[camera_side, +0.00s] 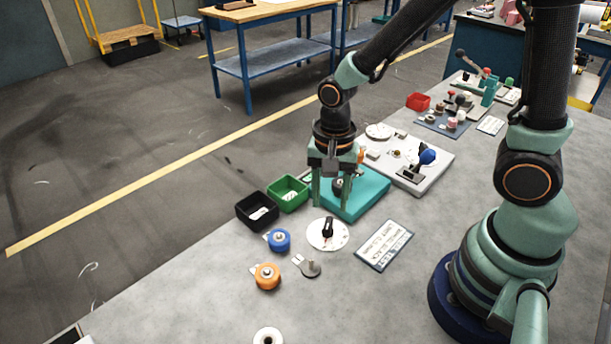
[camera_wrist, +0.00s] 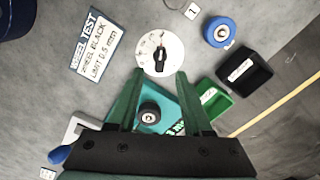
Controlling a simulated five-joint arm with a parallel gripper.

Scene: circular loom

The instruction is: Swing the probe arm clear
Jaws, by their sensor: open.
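I cannot tell for sure which part is the probe arm. A black lever with a blue ball knob (camera_side: 427,157) stands on a pale plate (camera_side: 437,155) behind the teal block; the blue knob also shows at the lower left of the wrist view (camera_wrist: 57,155). My gripper (camera_side: 332,198) is open over the near end of the teal block (camera_side: 372,188). A black wheel (camera_wrist: 149,113) sits on the block and shows between my fingers in the wrist view. Whether my fingers touch anything is unclear. A white disc (camera_side: 316,241) with a black upright pointer (camera_side: 328,229) lies in front.
A green bin (camera_side: 288,203) and black bin (camera_side: 244,218) stand left of the block. A blue wheel (camera_side: 279,239), orange wheel (camera_side: 267,275) and grey tagged disc (camera_side: 311,268) lie nearer. A wheel test card (camera_side: 384,245) lies right. The near bench is mostly clear.

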